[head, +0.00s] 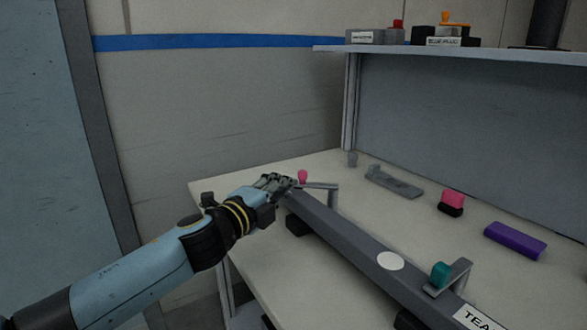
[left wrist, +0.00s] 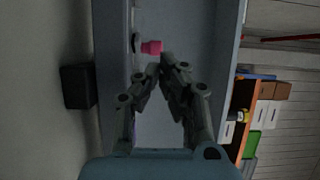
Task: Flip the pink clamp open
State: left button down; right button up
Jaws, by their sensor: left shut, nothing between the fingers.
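The pink clamp (head: 302,176) has a small pink knob at the far left end of a long grey bar, beside a grey bracket (head: 330,187). Its knob also shows in the left wrist view (left wrist: 151,47), just beyond my fingertips. My left gripper (head: 288,182) is shut and empty, right beside the knob in the head view. In the left wrist view its fingertips (left wrist: 164,65) are together, close to the knob. I cannot tell whether they touch it. My right gripper is not in view.
The grey bar (head: 340,232) runs diagonally across the pale table (head: 262,262). A teal clamp (head: 440,273) sits nearer its labelled end. A pink-and-black block (head: 451,202), a purple block (head: 515,240) and a grey tray (head: 393,183) lie behind. A shelf (head: 480,53) overhangs the back.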

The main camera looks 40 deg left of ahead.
aim_at(300, 174)
pick_arm(q)
jog(key=w, duration=0.3)
jog(key=shift+w, duration=0.7)
jog(key=shift+a, duration=0.1)
jog(key=shift+w+h+p, duration=0.1)
jog(key=shift+h+p, duration=0.2)
